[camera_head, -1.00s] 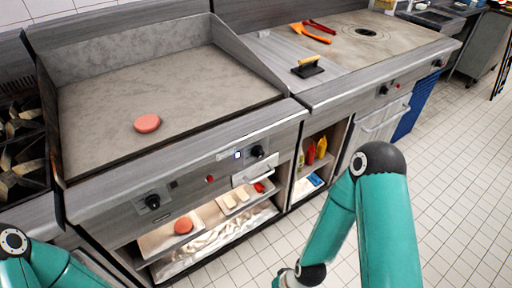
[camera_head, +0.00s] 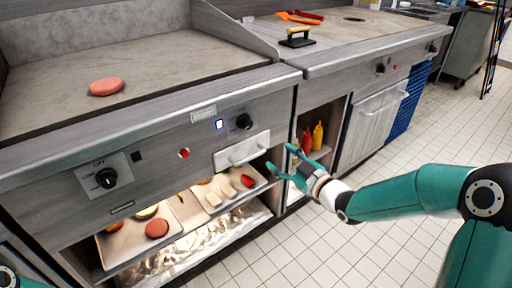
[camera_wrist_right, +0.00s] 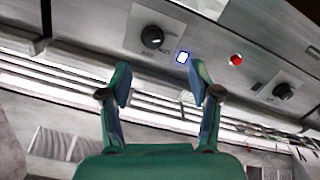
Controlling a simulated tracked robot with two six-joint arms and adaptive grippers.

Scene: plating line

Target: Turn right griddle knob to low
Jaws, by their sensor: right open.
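The right griddle knob (camera_head: 244,121) is a black dial on the steel front panel of the griddle, right of a small lit blue-white display (camera_head: 219,125). In the right wrist view the knob (camera_wrist_right: 152,37) sits up and ahead of the fingers, on a pale label plate. My right gripper (camera_head: 279,162) is open and empty, below and right of the knob, apart from it, near the handled drawer front. Its two spread fingers show in the right wrist view (camera_wrist_right: 161,86). The left griddle knob (camera_head: 106,178) is at the left of the panel.
A raw patty (camera_head: 107,87) lies on the griddle plate (camera_head: 150,60). A handled drawer front (camera_head: 241,151) juts below the right knob. Shelf trays (camera_head: 130,246) hold food below. Sauce bottles (camera_head: 317,136) stand in the open cabinet to the right. The tiled floor (camera_head: 330,245) is clear.

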